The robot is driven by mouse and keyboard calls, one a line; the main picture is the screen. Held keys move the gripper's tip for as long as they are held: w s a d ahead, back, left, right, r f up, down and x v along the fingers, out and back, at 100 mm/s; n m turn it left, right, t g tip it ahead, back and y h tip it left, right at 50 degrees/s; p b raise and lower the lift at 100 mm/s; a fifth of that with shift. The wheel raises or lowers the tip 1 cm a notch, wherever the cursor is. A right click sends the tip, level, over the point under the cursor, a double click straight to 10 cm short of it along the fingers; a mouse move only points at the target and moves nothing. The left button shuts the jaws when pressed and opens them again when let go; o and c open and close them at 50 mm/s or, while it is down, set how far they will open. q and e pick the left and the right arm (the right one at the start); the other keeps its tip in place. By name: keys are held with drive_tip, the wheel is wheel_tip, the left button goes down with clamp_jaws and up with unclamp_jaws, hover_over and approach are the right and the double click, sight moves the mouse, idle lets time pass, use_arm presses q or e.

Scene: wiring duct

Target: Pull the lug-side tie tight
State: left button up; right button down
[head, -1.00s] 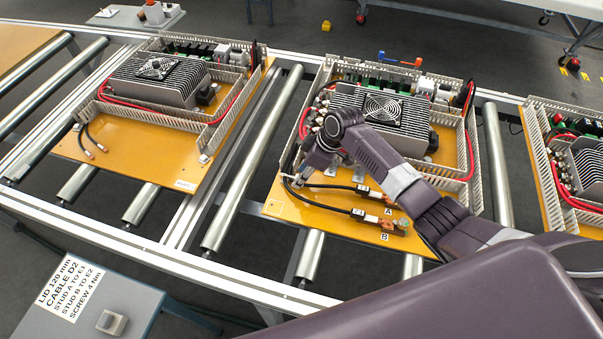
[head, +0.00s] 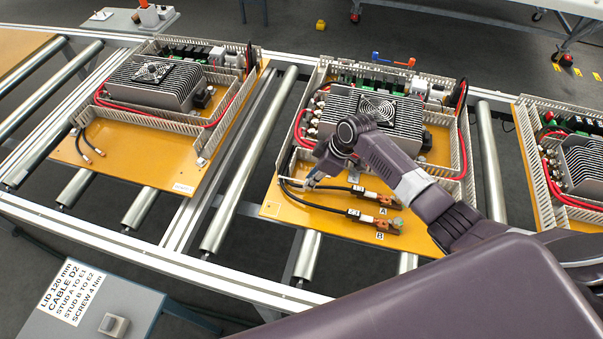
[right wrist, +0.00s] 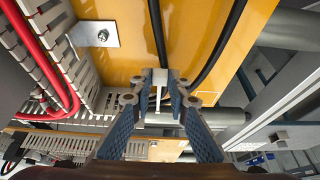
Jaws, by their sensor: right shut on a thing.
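My right gripper (head: 311,181) is over the front left part of the middle board, beside the two black cables. In the right wrist view its fingers (right wrist: 160,103) are shut on a thin pale strip (right wrist: 158,97), which looks like the tie's tail. The upper black cable (head: 335,187) and the lower black cable (head: 335,208) run right to copper lugs (head: 386,200) by the marks A and B. In the right wrist view a black cable (right wrist: 157,35) runs up from behind the fingertips. The tie's loop and head cannot be made out. My left gripper is out of view.
A slotted grey duct (head: 288,147) stands left of the gripper. A metal bracket (right wrist: 95,34) sits on the orange board (right wrist: 135,60) close by. A finned heat-sink box (head: 400,125) is behind the gripper. Steel rollers (head: 250,165) lie left of the board.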

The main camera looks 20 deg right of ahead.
drive_tip(key=c, duration=1.8)
unclamp_jaws()
drive_tip(key=shift+c, duration=0.2)
drive_tip(key=v, duration=1.2)
